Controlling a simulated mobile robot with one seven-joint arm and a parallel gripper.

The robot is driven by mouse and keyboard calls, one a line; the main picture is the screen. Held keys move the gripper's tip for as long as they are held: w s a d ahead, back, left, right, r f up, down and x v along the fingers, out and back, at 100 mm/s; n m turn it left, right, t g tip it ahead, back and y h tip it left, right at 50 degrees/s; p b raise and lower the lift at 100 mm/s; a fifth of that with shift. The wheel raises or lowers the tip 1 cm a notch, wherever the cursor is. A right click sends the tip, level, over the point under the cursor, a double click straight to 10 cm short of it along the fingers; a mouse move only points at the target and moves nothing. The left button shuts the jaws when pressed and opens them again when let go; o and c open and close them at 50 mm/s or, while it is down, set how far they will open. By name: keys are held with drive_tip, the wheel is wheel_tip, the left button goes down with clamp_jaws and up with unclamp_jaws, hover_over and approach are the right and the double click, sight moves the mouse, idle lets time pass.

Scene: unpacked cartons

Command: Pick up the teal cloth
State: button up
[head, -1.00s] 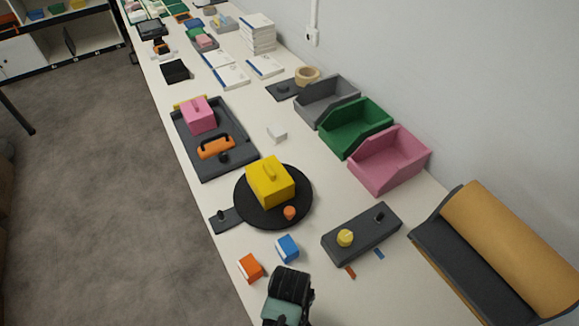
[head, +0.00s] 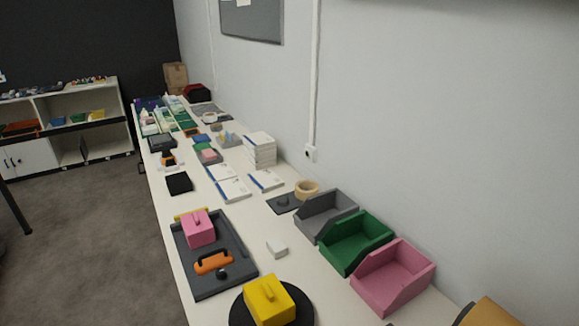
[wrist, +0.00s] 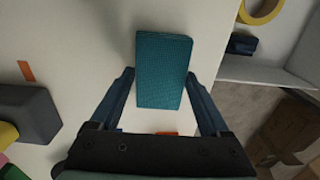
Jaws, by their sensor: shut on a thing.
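The teal cloth (wrist: 163,80) shows in the wrist view as a flat, textured rectangular pad. My gripper (wrist: 160,88) has one dark blue finger along each side of it and is shut on it. The cloth reaches beyond the fingertips at the top of the picture. How high it is above the pale table cannot be told. Neither my gripper nor the cloth shows in the head view.
The long white table carries a yellow box (head: 269,299), a dark tray (head: 234,262) with a pink box (head: 198,228), and grey (head: 327,214), green (head: 357,241) and pink (head: 394,275) bins along the wall. A dark grey block (wrist: 30,112) is left in the wrist view.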

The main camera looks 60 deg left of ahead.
wheel_tip(320, 180, up, 10)
idle(0.5)
